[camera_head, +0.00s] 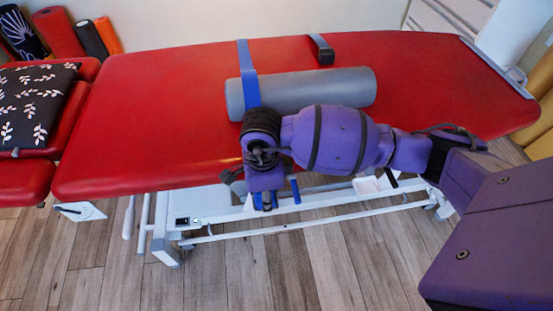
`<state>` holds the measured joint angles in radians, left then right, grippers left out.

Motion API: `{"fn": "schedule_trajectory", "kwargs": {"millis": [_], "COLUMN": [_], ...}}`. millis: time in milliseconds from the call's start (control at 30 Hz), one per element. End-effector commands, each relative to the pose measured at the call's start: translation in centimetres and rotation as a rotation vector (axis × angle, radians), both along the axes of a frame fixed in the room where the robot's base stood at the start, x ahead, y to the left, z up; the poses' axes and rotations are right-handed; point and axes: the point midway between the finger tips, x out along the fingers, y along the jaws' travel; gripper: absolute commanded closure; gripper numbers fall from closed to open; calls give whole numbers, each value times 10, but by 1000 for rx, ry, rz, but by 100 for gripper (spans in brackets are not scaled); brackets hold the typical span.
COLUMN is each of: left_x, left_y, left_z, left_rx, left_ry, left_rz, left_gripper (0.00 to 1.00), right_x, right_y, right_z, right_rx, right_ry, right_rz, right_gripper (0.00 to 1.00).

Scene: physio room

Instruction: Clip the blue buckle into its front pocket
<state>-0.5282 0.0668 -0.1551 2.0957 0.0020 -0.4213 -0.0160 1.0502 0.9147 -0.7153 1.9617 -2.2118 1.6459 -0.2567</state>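A blue strap (248,62) runs from the far edge of the red treatment table over a grey roller (320,90) and disappears behind my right gripper. My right arm comes in from the right, and its gripper (265,203) points down at the table's front edge. Blue parts show at its fingertips and just to their right (295,190). I cannot tell whether they are the blue buckle, or whether the fingers hold it. A dark grey piece (235,183) hangs just left of the gripper; I cannot tell if it is the front pocket. My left gripper is out of view.
The red table (160,120) stands on a white frame (290,232) over a wooden floor. A black strap (321,50) lies over its far edge. A black patterned cushion (35,105) is at the left. Rolled mats (60,32) stand behind. The table's left part is clear.

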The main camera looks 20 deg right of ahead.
Motion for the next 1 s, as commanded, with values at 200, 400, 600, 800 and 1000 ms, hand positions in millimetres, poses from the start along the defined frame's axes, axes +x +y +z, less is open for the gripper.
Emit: {"fn": "schedule_trajectory", "kwargs": {"millis": [200, 400, 600, 800, 1000], "left_x": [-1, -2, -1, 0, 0], "left_y": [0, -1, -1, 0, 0], "left_z": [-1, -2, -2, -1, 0], "left_rx": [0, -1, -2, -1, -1], "left_ry": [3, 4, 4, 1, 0], "left_rz": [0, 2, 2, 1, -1], "left_gripper": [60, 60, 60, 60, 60], "right_x": [-4, -4, -2, -1, -4], "right_y": [0, 0, 0, 1, 2], "right_z": [-6, -6, 10, 55, 96], "right_rx": [-1, -2, -1, 0, 1], "right_ry": [14, 13, 8, -4, -3], "right_rz": [1, 2, 2, 3, 3], "right_gripper": [47, 47, 47, 47, 47]}}
